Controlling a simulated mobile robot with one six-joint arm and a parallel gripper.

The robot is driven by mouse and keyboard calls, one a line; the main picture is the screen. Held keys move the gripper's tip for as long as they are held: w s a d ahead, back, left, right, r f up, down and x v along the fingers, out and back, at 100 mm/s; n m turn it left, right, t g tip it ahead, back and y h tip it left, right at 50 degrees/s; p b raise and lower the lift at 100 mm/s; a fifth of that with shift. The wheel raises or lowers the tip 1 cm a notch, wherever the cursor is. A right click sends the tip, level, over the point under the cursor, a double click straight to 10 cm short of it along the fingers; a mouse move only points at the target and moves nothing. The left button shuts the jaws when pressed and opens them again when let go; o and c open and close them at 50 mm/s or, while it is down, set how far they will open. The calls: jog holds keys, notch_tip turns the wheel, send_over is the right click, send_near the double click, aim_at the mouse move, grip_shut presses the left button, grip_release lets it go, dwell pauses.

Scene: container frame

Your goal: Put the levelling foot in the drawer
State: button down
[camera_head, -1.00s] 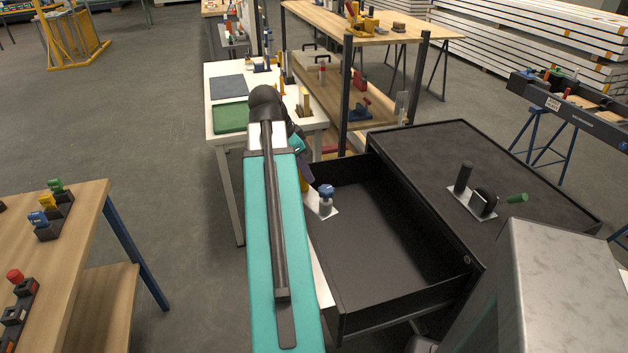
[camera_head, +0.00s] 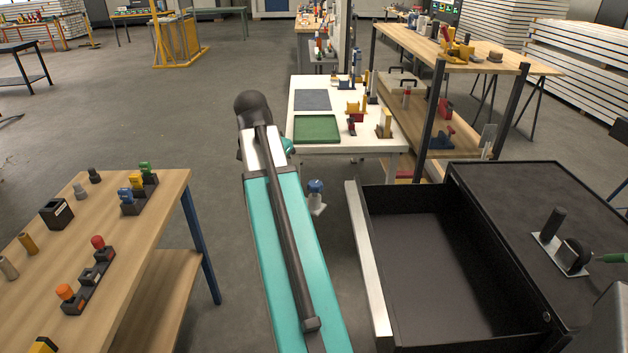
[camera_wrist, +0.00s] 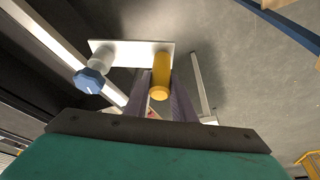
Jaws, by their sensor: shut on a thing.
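The levelling foot is a pale flat plate (camera_wrist: 130,52) with a yellow post (camera_wrist: 161,78) and a blue-knobbed grey post (camera_wrist: 90,79). My gripper (camera_wrist: 160,98) is shut on the yellow post. In the head view, the blue knob (camera_head: 316,187) and part of the plate show right of my arm, which hides the fingers. The drawer (camera_head: 430,255) is pulled open and looks empty. The foot appears left of its pale front panel (camera_head: 369,270), over the floor. In the wrist view, the plate overlaps the panel's pale edge; I cannot tell the height between them.
The dark cabinet top (camera_head: 520,200) carries a plate with black posts (camera_head: 550,225). A white table (camera_head: 345,140) with a green tray (camera_head: 317,127) stands behind. A wooden bench (camera_head: 150,215) with several small parts is at left. Grey floor lies between bench and drawer.

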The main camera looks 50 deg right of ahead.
jog(key=w+a+r+n+t+y+b, duration=0.1)
jog(key=w+a+n, duration=0.3)
jog(key=a, duration=0.9)
jog(key=w+a+r+n+t+y+b, duration=0.1)
jog(key=w+a+n, duration=0.4)
jog(key=w+a, duration=0.5)
jog(key=w+a+r+n+t+b, duration=0.1)
jog(key=w+a+n, duration=0.4)
jog(key=a, duration=1.3)
notch_tip(320, 180, up, 2)
jog(key=shift+w+a+r+t+y, duration=0.1)
jog(key=shift+w+a+t+y, duration=0.3)
jog(key=shift+w, duration=0.75)
jog(key=shift+d, duration=0.15)
jog(key=shift+d, duration=0.2)
